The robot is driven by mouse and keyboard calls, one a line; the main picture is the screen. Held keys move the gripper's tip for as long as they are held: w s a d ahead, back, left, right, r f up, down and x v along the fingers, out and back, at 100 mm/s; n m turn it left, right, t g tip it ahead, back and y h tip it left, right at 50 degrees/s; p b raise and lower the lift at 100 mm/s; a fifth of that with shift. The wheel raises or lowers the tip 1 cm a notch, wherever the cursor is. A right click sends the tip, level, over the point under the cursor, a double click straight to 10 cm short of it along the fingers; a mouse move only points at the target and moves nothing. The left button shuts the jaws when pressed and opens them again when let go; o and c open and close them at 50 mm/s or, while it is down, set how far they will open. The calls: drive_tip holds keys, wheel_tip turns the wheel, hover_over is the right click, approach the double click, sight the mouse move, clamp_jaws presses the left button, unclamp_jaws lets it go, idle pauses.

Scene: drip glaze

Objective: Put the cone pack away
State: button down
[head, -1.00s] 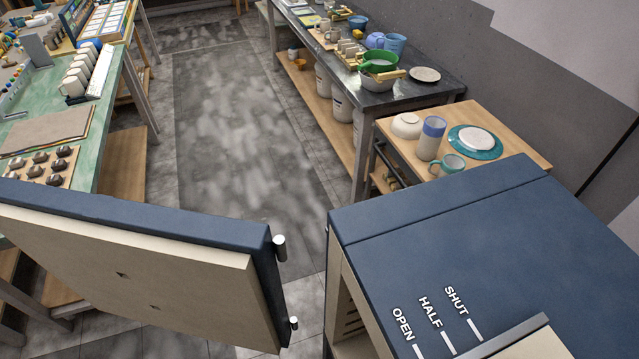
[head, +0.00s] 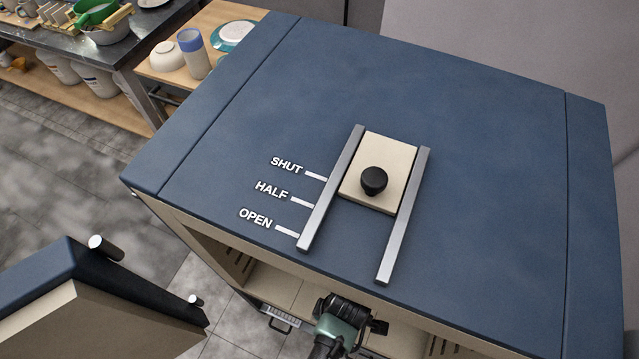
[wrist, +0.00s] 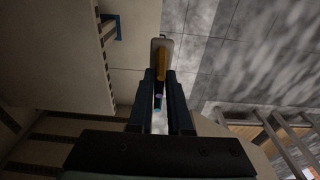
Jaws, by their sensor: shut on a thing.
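My gripper (head: 345,312) is at the front opening of the blue kiln (head: 480,130), just below its top's front edge. In the wrist view my gripper's fingers (wrist: 160,82) are closed on a narrow thing with an orange face and pale rounded end, which looks like the cone pack (wrist: 163,62). The fingers hide part of it, and it cannot be made out in the head view. The kiln's door (head: 95,320) stands swung open at the left. Most of the kiln's cream inside is hidden under its top.
On the kiln's top, a cream slide plate with a black knob (head: 374,180) sits between two metal rails, level with the SHUT mark. A wooden table (head: 240,14) with a bowl and a cup stands behind at the left. Grey floor (head: 60,180) is clear left of the kiln.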

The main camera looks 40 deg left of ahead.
drive_tip(key=w+a+b, duration=0.1)
drive_tip(key=w+b, duration=0.2)
drive_tip(key=w, duration=0.1)
drive_tip(key=w+a+b, duration=0.1)
drive_tip(key=w+b, duration=0.2)
drive_tip(key=w, duration=0.2)
drive_tip(key=w+a+b, duration=0.1)
drive_tip(key=w+b, duration=0.2)
drive_tip(key=w, duration=0.1)
drive_tip(key=shift+w+a+f, duration=0.2)
drive_tip(key=shift+a+f, duration=0.05)
drive_tip(key=shift+a, duration=0.15)
drive_tip(key=shift+f, duration=0.25)
idle(0.7)
drive_tip(key=shift+f, duration=0.15)
idle(0.5)
drive_tip(key=shift+f, duration=0.35)
drive_tip(key=c, duration=0.8)
unclamp_jaws()
drive_tip(key=shift+o, duration=0.2)
